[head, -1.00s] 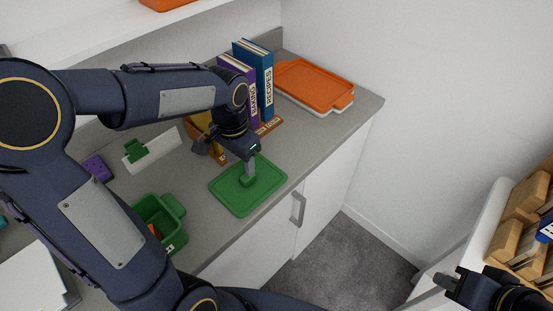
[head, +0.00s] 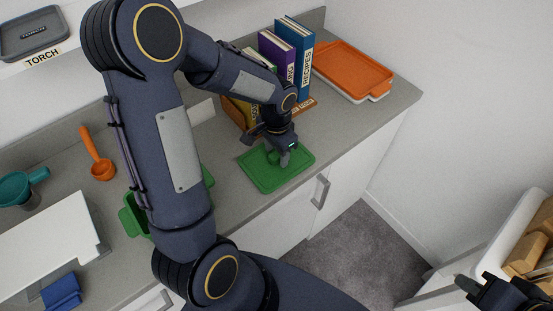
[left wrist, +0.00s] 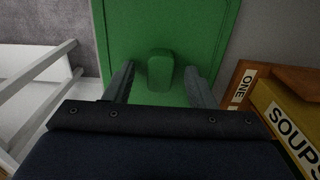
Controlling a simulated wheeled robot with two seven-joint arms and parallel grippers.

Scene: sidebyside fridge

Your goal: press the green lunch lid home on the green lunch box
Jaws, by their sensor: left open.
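The green lunch lid (head: 262,176) lies flat on the counter near its front edge, with a raised green knob (head: 273,157) in its middle. My left gripper (head: 280,158) is low over the lid. In the left wrist view, its open fingers (left wrist: 160,72) stand on either side of the knob (left wrist: 160,68), with gaps showing. The green lunch box (head: 130,216) is on the counter to the left of the lid, mostly hidden behind my left arm. The lid is apart from the box. My right gripper (head: 468,284) is at the lower right, away from the counter; its jaw opening is unclear.
Upright books, including a blue one (head: 294,60), stand behind the lid. An orange-lidded tray (head: 352,70) is at the back right. A cabinet handle (head: 320,192) sticks out below.

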